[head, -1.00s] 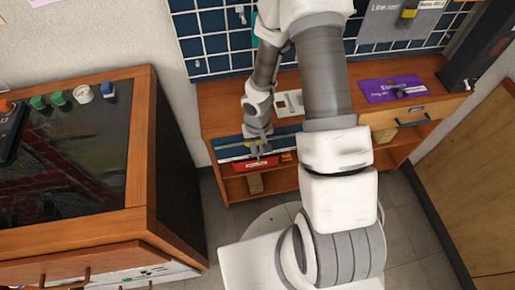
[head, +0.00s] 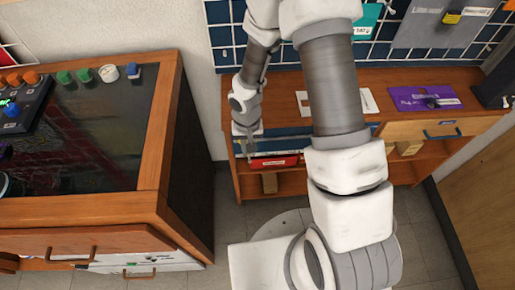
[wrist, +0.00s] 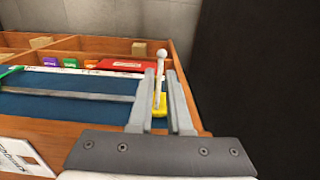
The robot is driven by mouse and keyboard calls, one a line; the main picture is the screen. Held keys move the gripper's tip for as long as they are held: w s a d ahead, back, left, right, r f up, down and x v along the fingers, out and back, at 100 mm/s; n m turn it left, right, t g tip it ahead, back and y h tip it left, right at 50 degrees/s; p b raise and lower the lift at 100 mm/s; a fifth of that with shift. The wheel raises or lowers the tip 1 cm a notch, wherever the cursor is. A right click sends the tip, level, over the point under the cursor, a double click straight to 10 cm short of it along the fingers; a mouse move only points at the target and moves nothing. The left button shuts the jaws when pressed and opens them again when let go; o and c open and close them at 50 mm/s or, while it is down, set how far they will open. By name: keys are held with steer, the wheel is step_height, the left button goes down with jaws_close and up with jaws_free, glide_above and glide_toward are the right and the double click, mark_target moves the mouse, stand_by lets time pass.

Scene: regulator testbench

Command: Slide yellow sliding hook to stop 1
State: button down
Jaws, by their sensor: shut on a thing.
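The yellow sliding hook (wrist: 160,105) shows in the wrist view at the right end of a blue board (wrist: 60,108) with a grey rail (wrist: 75,95). A pale post with a round white top stands at the hook. My gripper (wrist: 161,76) has its two fingers on either side of this post and is shut on the hook. In the head view my gripper (head: 248,152) is low at the left end of the wooden bench (head: 400,80). The hook is too small to make out there, and no stop 1 label is readable.
A red box (wrist: 127,66) and small coloured blocks (wrist: 80,62) lie beyond the board; the red box (head: 273,162) also shows in the head view. The dark-sided cabinet (head: 190,140) stands close to the bench's left end. A purple card (head: 425,98) lies on the bench's right part.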

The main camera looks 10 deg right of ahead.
steer(key=shift+a, duration=0.3)
steer(key=c, duration=0.8)
jaws_free()
steer(key=shift+c, duration=0.2)
step_height(320, 180, up, 18)
steer(key=p, duration=0.4)
steer(key=shift+f, duration=0.25)
steer(key=s+d+r+t+p, duration=0.1)
steer(key=s+d+r, duration=0.15)
steer(key=r, duration=0.55)
steer(key=s+d+r+t+p, duration=0.2)
steer(key=d+r, duration=0.2)
steer(key=r, duration=0.5)
steer(key=s+d+r+n+t+p, duration=0.1)
steer(key=s+d+r+t, duration=0.1)
steer(key=s+r, duration=0.7)
steer(key=shift+s+d+r+t+p, duration=0.3)
steer(key=shift+d+r, duration=0.2)
steer(key=shift+r, duration=0.25)
